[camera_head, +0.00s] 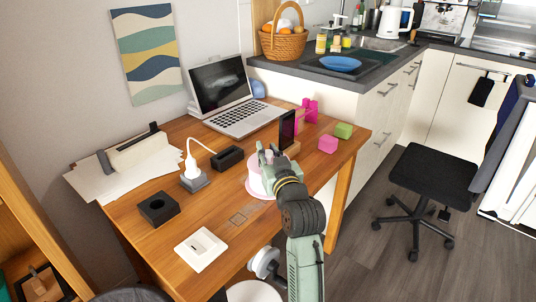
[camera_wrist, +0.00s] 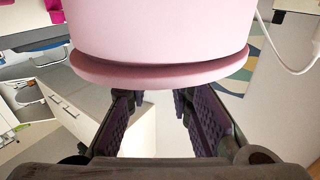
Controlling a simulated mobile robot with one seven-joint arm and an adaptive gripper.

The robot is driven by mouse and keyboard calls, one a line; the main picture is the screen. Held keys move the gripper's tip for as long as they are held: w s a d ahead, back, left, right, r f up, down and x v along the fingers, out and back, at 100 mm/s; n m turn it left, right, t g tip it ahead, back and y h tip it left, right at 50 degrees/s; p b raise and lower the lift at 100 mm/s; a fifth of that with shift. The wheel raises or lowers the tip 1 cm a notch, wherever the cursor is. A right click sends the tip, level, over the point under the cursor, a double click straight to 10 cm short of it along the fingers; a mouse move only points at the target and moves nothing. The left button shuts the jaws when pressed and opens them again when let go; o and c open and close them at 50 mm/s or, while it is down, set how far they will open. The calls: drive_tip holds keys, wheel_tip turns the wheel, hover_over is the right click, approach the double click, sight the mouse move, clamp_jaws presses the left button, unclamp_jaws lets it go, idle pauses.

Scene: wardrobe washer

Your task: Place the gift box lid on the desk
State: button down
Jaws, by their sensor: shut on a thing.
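A pale pink round thing, which I take for the gift box with its lid, is at my gripper (camera_head: 268,155) over the middle of the desk (camera_head: 222,204). In the wrist view its smooth pink wall (camera_wrist: 160,30) fills the top, and a wider darker pink rim, the gift box lid (camera_wrist: 157,76), faces my gripper (camera_wrist: 157,98). My two dark fingers stand apart and reach to that rim. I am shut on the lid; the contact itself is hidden. In the head view the pink thing is partly behind my wrist, and whether it touches the desk cannot be told.
A laptop (camera_head: 240,117), a dark upright frame (camera_head: 287,130), a pink cube (camera_head: 327,144) and a green cube (camera_head: 343,130) stand at the back and right. The front middle is fairly clear.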

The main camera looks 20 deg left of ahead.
drive_tip(key=c, duration=1.4)
unclamp_jaws()
drive_tip(key=shift+c, duration=0.2)
drive_tip(key=shift+f, duration=0.1)
drive_tip(key=shift+f+b, duration=0.25)
drive_tip(key=shift+b, duration=0.05)
drive_tip(key=b+v, duration=0.2)
drive_tip(key=v, duration=0.9)
drive_tip(key=shift+f, duration=0.1)
